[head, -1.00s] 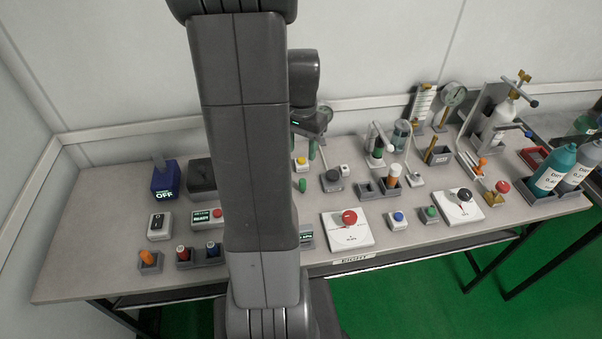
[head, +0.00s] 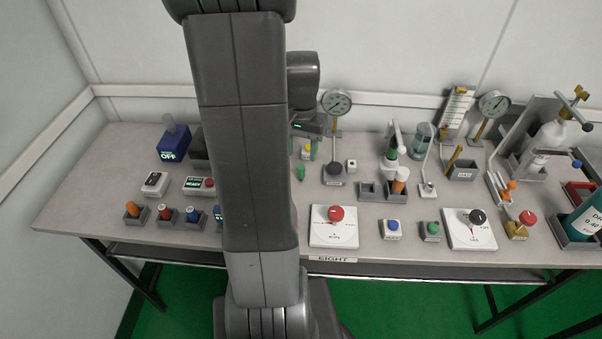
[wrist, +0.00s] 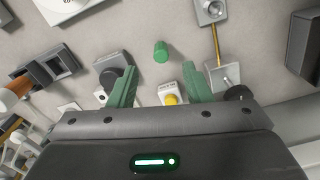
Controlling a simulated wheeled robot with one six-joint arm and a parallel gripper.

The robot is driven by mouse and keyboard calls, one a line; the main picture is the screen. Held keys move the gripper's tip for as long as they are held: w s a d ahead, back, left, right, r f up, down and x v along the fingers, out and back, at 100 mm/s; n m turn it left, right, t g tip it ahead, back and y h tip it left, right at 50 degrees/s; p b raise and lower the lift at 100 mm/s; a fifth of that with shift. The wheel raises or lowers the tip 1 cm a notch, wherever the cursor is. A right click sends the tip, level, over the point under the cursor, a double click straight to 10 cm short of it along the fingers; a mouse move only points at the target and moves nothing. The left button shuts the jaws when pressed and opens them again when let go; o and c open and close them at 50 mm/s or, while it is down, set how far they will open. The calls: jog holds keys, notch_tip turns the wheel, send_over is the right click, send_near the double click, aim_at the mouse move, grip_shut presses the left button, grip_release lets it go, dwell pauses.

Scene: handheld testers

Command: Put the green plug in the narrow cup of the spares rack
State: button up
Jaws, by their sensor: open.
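The green plug (head: 301,172) stands on the bench, apart from any holder; it also shows in the wrist view (wrist: 161,52), ahead of my fingertips and roughly between them. My gripper (wrist: 171,70) is open and empty, its two green fingers spread wide. In the head view, my gripper (head: 304,150) is partly hidden by my arm, just behind the plug. A grey rack with open square cups (head: 369,190), likely the spares rack, stands right of the plug. An orange-and-white cylinder (head: 400,180) is at its right side. I cannot tell which cup is narrow.
A yellow button (wrist: 171,98) sits between my fingers in the wrist view. A red-knob panel (head: 334,228) lies in front. Bare bench surrounds the plug.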

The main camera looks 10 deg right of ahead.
aim_at(301, 166)
jog(key=shift+w+f+b, duration=0.15)
jog(key=shift+f+b, duration=0.15)
jog(key=shift+f, duration=2.7)
grip_shut()
